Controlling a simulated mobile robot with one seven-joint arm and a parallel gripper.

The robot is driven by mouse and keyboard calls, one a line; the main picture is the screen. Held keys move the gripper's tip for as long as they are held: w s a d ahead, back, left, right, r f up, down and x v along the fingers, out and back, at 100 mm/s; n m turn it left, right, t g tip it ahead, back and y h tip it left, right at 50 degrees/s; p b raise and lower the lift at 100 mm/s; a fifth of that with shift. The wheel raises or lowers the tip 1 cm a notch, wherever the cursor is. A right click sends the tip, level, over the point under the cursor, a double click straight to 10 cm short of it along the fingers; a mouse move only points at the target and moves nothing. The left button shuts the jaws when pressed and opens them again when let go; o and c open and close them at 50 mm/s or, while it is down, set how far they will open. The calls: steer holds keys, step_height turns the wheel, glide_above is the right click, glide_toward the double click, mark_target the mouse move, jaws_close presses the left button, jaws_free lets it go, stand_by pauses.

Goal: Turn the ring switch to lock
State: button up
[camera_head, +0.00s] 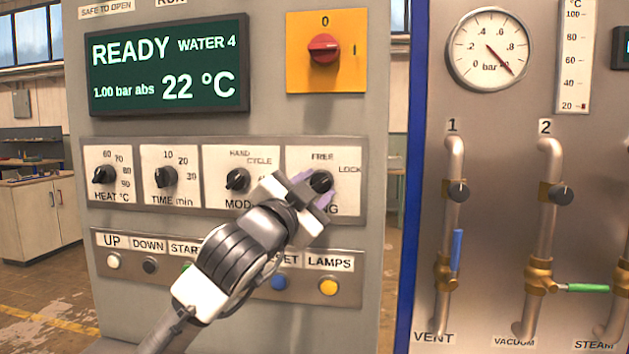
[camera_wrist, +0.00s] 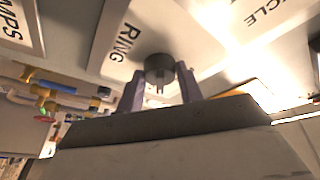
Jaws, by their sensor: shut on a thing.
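The ring switch (camera_head: 321,181) is a black rotary knob on a white plate marked FREE at the top and LOCK at the right. The end of the word RING shows under it in the head view. In the wrist view the knob (camera_wrist: 160,70) sits between two purple-grey fingers, beside the word RING. My gripper (camera_head: 316,190) reaches it from the lower left and is shut on it. My gripper covers part of the plate and its lettering. I cannot tell exactly which mark the knob's pointer faces.
The MODE knob (camera_head: 237,180) is close on the left, with TIME (camera_head: 166,175) and HEAT (camera_head: 104,174) knobs beyond. Below are push buttons, including the yellow LAMPS button (camera_head: 328,287), partly behind my arm. A red switch (camera_head: 323,48) is above. Pipes with valves stand at the right.

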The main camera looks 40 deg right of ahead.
steer(key=shift+m+g+p, duration=0.3)
steer(key=shift+m+g, duration=0.1)
steer(key=shift+m, duration=0.3)
steer(key=o, duration=1)
steer(key=shift+a, duration=0.1)
steer(key=b+v, duration=0.4)
steer(key=v, duration=0.9)
steer(key=shift+s+a, duration=0.25)
steer(key=shift+a, duration=0.05)
